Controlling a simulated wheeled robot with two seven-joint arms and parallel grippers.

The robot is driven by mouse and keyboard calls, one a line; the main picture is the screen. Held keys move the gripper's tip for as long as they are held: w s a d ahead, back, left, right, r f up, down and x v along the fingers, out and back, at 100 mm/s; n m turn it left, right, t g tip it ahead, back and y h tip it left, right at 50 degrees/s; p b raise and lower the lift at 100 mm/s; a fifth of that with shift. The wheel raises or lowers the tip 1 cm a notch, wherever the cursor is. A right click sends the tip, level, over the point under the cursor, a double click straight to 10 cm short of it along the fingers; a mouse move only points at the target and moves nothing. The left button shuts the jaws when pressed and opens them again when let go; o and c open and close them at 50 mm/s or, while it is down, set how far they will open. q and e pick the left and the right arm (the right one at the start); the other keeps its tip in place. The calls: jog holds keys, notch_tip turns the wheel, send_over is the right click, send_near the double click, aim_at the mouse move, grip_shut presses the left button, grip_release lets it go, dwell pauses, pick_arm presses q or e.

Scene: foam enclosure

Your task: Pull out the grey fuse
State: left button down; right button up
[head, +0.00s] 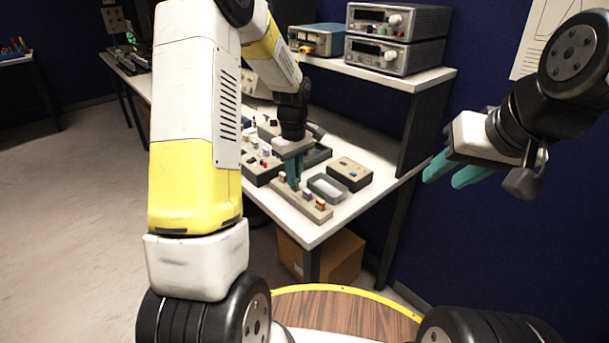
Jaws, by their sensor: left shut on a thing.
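A beige fuse board (291,200) lies near the front corner of the white bench. On it I see a cream fuse (282,177), a bluish fuse (307,194) and an orange-brown fuse (320,205). My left gripper (293,184) points down at the board, its teal fingers between the cream and bluish fuses. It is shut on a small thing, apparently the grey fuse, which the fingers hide. I cannot tell whether that fuse is still seated in the board. My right gripper (442,181) is open and empty, in the air right of the bench.
A grey tray (327,188) stands just behind the board, with a dark-sided box (350,174) behind it. More control boxes lie at the left. A shelf (420,79) holds instruments above the bench. A cardboard box (343,257) is under the bench.

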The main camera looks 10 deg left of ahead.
pick_arm(q)
jog(key=shift+r, duration=2.2)
